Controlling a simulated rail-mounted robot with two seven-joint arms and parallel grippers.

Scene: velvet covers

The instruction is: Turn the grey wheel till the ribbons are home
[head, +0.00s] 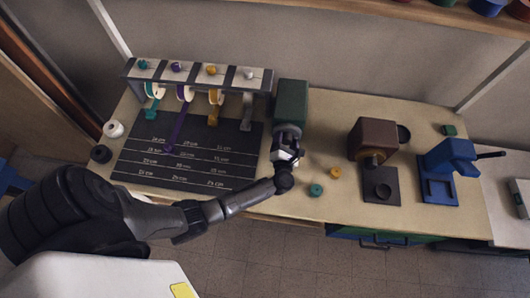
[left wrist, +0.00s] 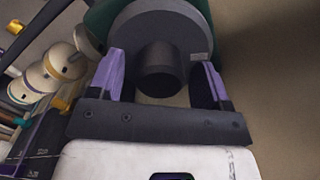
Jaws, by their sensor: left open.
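The grey wheel (left wrist: 152,28) is a dark disc with a round hub (left wrist: 161,72) on the front of a green housing (head: 292,100). In the head view my gripper mostly hides it. My left gripper (head: 287,146) is in front of the wheel. In the left wrist view its purple-lined fingers (left wrist: 161,66) are open, one on each side of the hub, with gaps between. Teal (head: 151,110), purple (head: 177,130), gold (head: 214,115) and grey (head: 246,118) ribbons hang from a spool rack (head: 199,74). The purple one reaches farthest down the dark marked board (head: 195,165). My right gripper is out of view.
A brown machine (head: 373,138) and a blue press (head: 449,160) stand right of the wheel. Small teal (head: 316,190) and yellow (head: 335,173) rings lie near the gripper. White (head: 114,128) and black (head: 101,153) rolls sit at the left edge.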

